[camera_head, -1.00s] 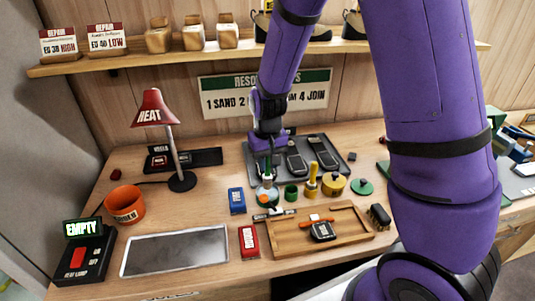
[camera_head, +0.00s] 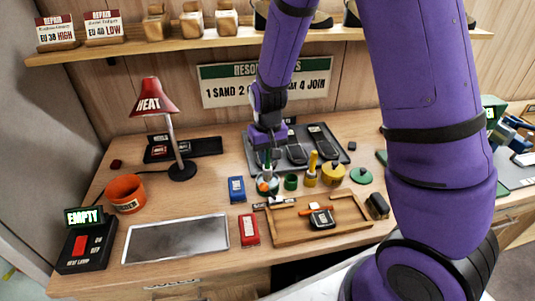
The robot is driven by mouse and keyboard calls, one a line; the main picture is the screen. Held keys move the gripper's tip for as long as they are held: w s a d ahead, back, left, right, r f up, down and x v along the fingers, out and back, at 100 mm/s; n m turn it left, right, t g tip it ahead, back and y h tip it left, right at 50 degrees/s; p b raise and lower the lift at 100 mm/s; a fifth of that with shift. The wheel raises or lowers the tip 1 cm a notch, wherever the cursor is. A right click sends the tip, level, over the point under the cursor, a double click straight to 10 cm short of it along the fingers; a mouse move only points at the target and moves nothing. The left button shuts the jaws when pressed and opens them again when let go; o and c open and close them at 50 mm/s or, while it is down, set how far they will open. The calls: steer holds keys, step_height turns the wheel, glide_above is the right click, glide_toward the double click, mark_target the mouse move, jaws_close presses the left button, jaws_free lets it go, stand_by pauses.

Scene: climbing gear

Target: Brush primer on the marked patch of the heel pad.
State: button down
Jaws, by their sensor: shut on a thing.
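My gripper (camera_head: 266,147) is shut on a thin green-handled brush (camera_head: 267,160), which stands roughly upright. The brush's lower end is at a small jar with an orange mark (camera_head: 267,185); whether the bristles are inside cannot be told. A dark heel pad (camera_head: 321,219) lies in the wooden tray (camera_head: 352,235), to the right of and nearer than my gripper. A small orange-red piece shows at its far edge. The marked patch is too small to make out clearly.
Near the jar stand a green cup (camera_head: 290,182), a yellow-handled tool (camera_head: 312,168) and a yellow pot (camera_head: 333,174). A blue block (camera_head: 236,189) and a red block (camera_head: 249,230) lie left. Dark pads rest on the grey tray (camera_head: 341,156) behind. A red lamp (camera_head: 151,98) stands left.

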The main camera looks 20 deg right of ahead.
steer(key=shift+f, duration=0.55)
stand_by(1.4)
steer(key=shift+r, duration=3.55)
steer(key=shift+a, duration=0.1)
